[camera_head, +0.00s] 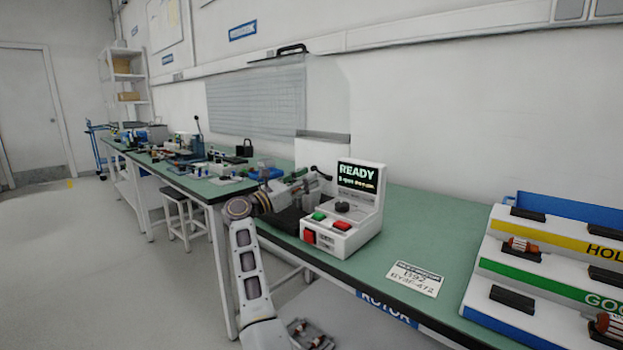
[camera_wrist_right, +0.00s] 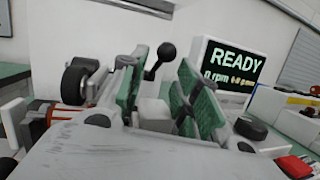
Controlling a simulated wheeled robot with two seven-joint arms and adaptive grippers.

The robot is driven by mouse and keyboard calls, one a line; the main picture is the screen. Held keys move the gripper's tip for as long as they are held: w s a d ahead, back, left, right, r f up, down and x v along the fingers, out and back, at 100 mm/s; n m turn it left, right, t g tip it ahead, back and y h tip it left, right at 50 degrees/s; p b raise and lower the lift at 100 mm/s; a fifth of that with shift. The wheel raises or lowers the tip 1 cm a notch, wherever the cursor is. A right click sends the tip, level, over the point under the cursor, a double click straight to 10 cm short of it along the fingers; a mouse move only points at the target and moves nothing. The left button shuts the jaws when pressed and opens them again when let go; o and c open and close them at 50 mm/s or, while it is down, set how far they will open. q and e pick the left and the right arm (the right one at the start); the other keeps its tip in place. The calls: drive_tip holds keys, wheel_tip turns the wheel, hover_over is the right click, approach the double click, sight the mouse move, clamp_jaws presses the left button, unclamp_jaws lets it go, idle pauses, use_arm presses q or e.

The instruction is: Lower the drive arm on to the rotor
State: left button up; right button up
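The tester (camera_head: 358,213) is a white box with a lit READY screen (camera_wrist_right: 235,65), which seems to read 0 rpm. Its drive arm shows as a lever with a black ball knob (camera_wrist_right: 166,51), also in the head view (camera_head: 313,169). A dark wheel (camera_wrist_right: 80,80) is left of the knob, raised. Below it is a red-brown part (camera_wrist_right: 38,118), perhaps the rotor, mostly hidden. My right gripper (camera_wrist_right: 165,95) is open, its green pads apart, with the knob beyond the gap. Whether it touches the lever is unclear. A grey part (camera_head: 312,334) at the bottom edge may be my left gripper.
The tester has red (camera_head: 309,236) and green (camera_head: 319,216) buttons and a black dial (camera_head: 342,207). A label card (camera_head: 414,279) lies right of it on the green bench (camera_head: 434,226). A HOLD/GOOD rack (camera_head: 540,264) stands far right. Parts crowd the bench at left.

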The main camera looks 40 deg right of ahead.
drive_tip(key=v, duration=0.9)
drive_tip(key=shift+f, duration=0.1)
idle(0.4)
